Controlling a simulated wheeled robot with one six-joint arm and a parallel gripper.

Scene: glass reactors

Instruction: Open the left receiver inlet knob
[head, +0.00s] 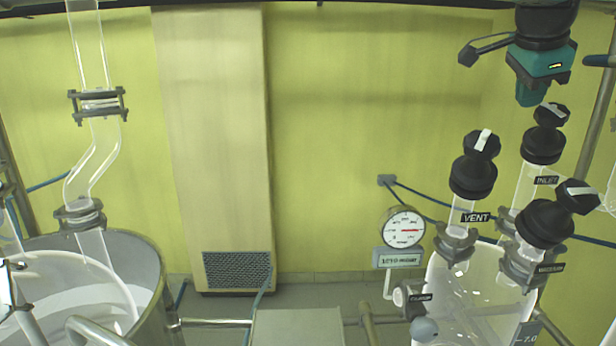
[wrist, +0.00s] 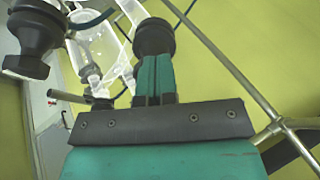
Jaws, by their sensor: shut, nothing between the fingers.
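The black inlet knob (head: 545,130) stands on a glass neck with an "INLET" label (head: 546,181) at the right of the head view. My teal gripper (head: 531,96) is just above it, fingers pointing down. In the wrist view the gripper's fingers (wrist: 155,72) lie together, with nothing between them. A black knob (wrist: 153,36) shows just beyond the fingertips; its lower part is hidden by them. I cannot tell whether the fingers touch it. The glass receiver (head: 465,300) is below.
The vent knob (head: 474,165) stands to the left of the inlet knob, and another black knob (head: 557,214) stands in front. A pressure gauge (head: 404,228) is left of the receiver. A steel vessel with glass pipes (head: 150,262) is at far left. Metal pipes (wrist: 235,75) cross the wrist view's right.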

